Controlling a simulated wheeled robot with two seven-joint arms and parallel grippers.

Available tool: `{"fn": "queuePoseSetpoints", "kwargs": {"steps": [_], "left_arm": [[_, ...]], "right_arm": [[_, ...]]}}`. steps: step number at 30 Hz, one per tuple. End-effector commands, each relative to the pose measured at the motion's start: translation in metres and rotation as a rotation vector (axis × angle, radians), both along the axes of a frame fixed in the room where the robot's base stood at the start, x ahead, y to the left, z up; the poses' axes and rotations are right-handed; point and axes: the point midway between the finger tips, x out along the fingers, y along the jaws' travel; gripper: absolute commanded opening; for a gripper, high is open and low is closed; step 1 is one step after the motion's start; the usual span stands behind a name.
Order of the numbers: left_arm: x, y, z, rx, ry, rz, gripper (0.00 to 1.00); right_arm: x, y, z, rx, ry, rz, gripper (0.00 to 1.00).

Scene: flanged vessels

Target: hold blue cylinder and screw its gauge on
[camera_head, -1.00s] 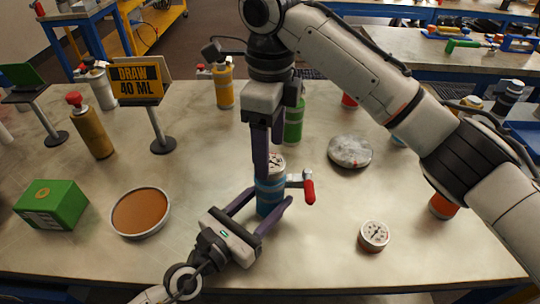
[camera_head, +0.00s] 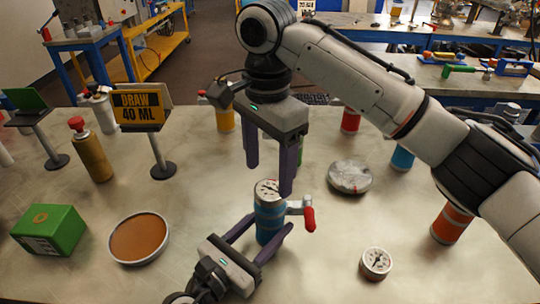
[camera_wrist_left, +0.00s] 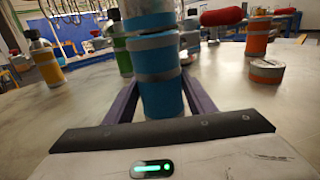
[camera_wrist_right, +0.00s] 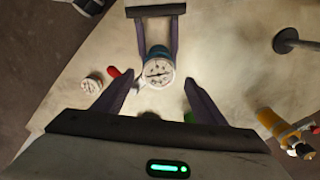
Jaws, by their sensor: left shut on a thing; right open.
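The blue cylinder (camera_head: 269,219) stands upright on the table, with a white-faced gauge (camera_head: 267,191) on its top and a red-handled valve (camera_head: 309,217) at its right side. It also shows in the left wrist view (camera_wrist_left: 160,98). My left gripper (camera_head: 268,228) is shut around the blue cylinder from the front, one finger on each side. My right gripper (camera_head: 270,180) is open and empty, pointing down above the gauge and apart from it. In the right wrist view the gauge (camera_wrist_right: 157,72) lies between and beyond the open fingers.
A loose gauge (camera_head: 376,263) lies at the front right, near an orange cylinder (camera_head: 451,222). A round grey disc (camera_head: 349,176), a brown-topped dish (camera_head: 139,239), a green box (camera_head: 49,230) and a "DRAW 40 ML" sign (camera_head: 138,109) stand around. Table between the dish and cylinder is clear.

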Motion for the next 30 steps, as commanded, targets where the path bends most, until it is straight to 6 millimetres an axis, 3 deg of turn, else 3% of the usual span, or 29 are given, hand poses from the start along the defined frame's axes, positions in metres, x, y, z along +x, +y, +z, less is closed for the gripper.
{"fn": "queuePoseSetpoints", "kwargs": {"steps": [30], "left_arm": [[0.0, 0.0, -0.001, 0.001, 0.002, 0.0, 0.0]], "right_arm": [[0.0, -0.002, 0.019, -0.015, 0.009, 2.27, 0.65]]}}
